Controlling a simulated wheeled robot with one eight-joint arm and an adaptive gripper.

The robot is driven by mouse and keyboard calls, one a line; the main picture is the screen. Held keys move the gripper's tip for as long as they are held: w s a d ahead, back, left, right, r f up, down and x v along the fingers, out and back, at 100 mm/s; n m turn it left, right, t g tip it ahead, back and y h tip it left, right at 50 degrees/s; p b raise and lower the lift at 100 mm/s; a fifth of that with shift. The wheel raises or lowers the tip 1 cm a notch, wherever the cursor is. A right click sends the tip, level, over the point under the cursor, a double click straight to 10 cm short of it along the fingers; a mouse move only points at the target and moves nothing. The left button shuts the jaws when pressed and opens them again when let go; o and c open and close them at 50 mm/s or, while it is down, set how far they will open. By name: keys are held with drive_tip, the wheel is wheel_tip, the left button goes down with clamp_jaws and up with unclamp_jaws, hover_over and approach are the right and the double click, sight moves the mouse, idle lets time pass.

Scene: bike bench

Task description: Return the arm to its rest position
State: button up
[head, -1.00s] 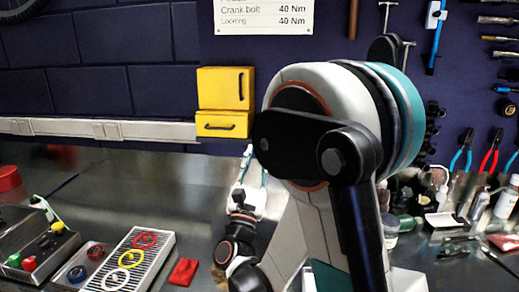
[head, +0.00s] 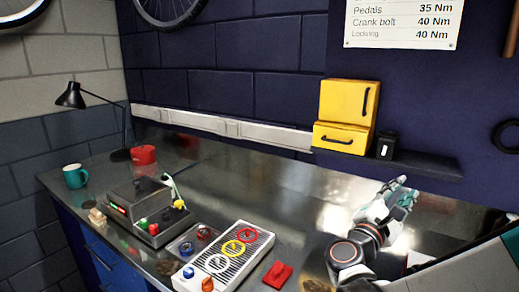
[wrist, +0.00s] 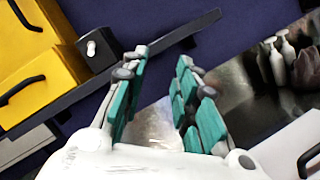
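My gripper (head: 392,200) is above the right part of the metal bench (head: 290,190) in the head view, in front of the back wall. In the wrist view my gripper (wrist: 160,62) shows its teal-padded fingers apart with nothing between them. My arm comes in from the lower right corner of the head view, with the wrist raised over the bench. The rest of the arm is out of frame.
A yellow cabinet (head: 345,108) and a small black box (head: 387,146) stand on the dark shelf (head: 430,165) behind the gripper. A grey tray with coloured rings (head: 226,258), a red block (head: 277,275), a button box (head: 150,212) and a teal mug (head: 75,176) are on the bench.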

drive_tip(key=s+a+f+m+g+y, duration=0.1)
drive_tip(key=s+f+m+g+y, duration=0.4)
drive_tip(key=s+f+m+y, duration=0.35)
drive_tip(key=s+a+f+m+g+y, duration=0.1)
drive_tip(key=s+a+f+m+y, duration=0.3)
drive_tip(key=a, duration=1)
drive_tip(key=s+m+y, duration=0.3)
drive_tip(key=s+m, duration=0.2)
drive_tip(key=s, duration=0.2)
drive_tip(key=shift+s, duration=0.25)
